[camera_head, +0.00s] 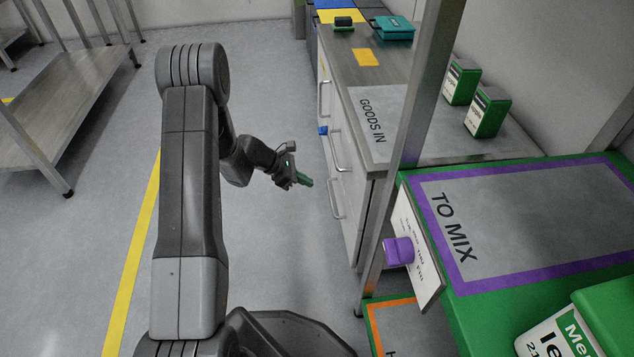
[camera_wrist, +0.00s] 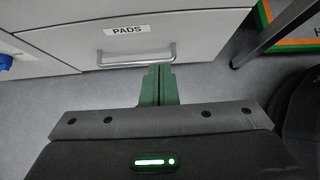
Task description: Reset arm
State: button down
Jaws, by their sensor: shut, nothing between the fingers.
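My gripper (camera_head: 304,181) is in the middle of the head view, at the end of my raised and bent arm. It hangs over the floor to the left of the drawer cabinet (camera_head: 348,185), apart from it. In the wrist view its green fingers (camera_wrist: 158,84) are together with nothing between them. Behind the fingers is a drawer front labelled PADS (camera_wrist: 126,31) with a metal bar handle (camera_wrist: 135,60). The fingers do not appear to hold the handle.
The GOODS IN counter (camera_head: 376,110) holds two green-and-white boxes (camera_head: 488,112). At right stands the green TO MIX table (camera_head: 500,225) with a purple clip (camera_head: 398,251) and a metal post (camera_head: 412,130). A shelf rack (camera_head: 65,110) is at left. The floor (camera_head: 270,90) between is clear.

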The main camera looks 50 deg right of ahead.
jog(key=shift+w+a+r, duration=0.2)
jog(key=shift+a+r, duration=0.05)
jog(key=shift+a, duration=0.05)
jog(key=shift+f, duration=0.1)
jog(key=b, duration=0.3)
send_near(347, 195)
jog(key=shift+w+x, duration=0.15)
jog(key=shift+x, duration=1.45)
jog(key=shift+w+x, duration=0.2)
jog(key=shift+x, duration=1.45)
jog(key=shift+d+f, duration=0.1)
jog(key=shift+d, duration=0.05)
